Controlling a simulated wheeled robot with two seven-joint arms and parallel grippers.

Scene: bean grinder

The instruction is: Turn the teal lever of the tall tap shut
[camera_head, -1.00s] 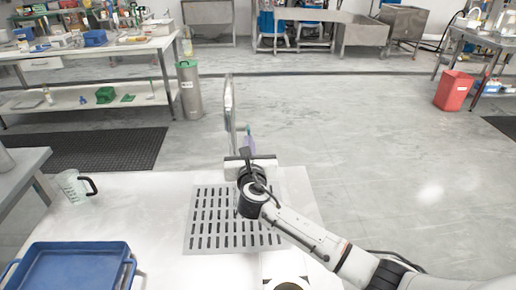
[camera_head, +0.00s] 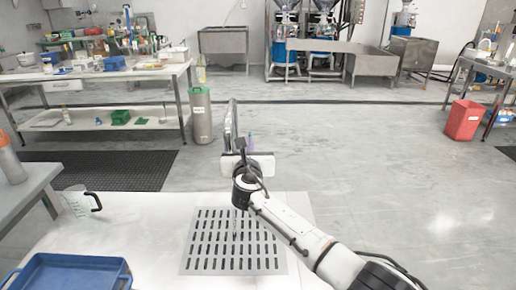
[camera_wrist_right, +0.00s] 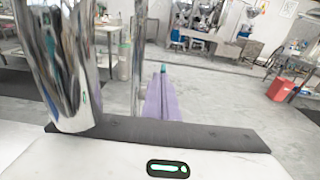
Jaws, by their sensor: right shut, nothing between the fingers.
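The tall tap (camera_head: 231,128) is a chrome column standing behind the slotted tray. In the right wrist view, shiny chrome pipes (camera_wrist_right: 65,65) fill the left side. A small teal piece, apparently the lever (camera_wrist_right: 163,68), shows just at the tips of my right gripper's fingers; I cannot tell whether they touch. My right gripper (camera_head: 250,138) is close beside the column, on its right, pointing away from me. Its purple fingers (camera_wrist_right: 163,78) are together with nothing between them. The gripper's body hides the lower part of the tap. My left gripper is out of view.
The slotted grey tray (camera_head: 210,243) lies on the white table (camera_head: 150,225). A blue tray (camera_head: 70,262) and a measuring jug (camera_head: 77,202) are at the left. A steel cylinder (camera_head: 201,118) stands on the floor beyond. The table right of the tray is clear apart from my arm.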

